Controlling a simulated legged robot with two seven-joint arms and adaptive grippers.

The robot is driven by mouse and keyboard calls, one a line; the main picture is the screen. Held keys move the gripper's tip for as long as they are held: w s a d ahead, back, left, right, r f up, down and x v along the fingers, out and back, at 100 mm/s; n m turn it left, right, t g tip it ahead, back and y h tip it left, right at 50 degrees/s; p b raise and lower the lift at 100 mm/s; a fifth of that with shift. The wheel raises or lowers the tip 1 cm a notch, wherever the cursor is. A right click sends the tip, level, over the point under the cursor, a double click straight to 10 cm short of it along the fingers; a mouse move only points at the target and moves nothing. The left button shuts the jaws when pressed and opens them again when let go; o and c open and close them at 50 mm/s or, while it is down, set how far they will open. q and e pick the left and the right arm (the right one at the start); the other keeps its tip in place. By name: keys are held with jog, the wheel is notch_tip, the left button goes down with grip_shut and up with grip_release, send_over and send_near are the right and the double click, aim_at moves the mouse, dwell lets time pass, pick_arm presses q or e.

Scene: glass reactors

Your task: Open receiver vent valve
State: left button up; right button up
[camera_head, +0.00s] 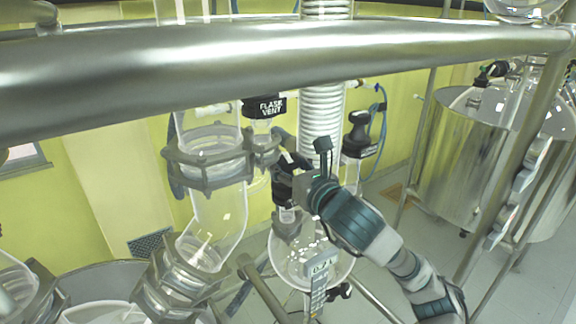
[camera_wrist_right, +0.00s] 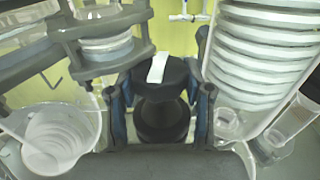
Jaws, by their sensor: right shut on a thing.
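The receiver vent valve is a black knob (camera_wrist_right: 165,80) with a white mark on its top, seen in the right wrist view between my fingers. My right gripper (camera_wrist_right: 160,115) has a dark blue finger on each side of the knob and is shut on it. In the head view my right gripper (camera_head: 288,180) reaches in from the lower right, at the valve above the round glass receiver (camera_head: 290,262). The gripper hides most of the knob there. My left gripper is not in view.
Another black knob (camera_head: 358,130) stands to the right. A thick steel rail (camera_head: 250,65) crosses the top. Clamped glass pipes (camera_head: 218,225) are on the left, and steel tanks (camera_head: 455,160) at right.

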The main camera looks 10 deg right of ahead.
jog(key=shift+d+r, duration=0.1)
jog(key=shift+r, duration=0.15)
dwell(0.4)
jog(key=o, duration=0.9)
jog(key=shift+w+f, duration=0.2)
jog(key=shift+w, duration=0.05)
jog(key=v, duration=1.1)
jog(key=shift+s+d, duration=0.2)
jog(key=shift+s, duration=0.15)
jog(key=shift+f, duration=0.1)
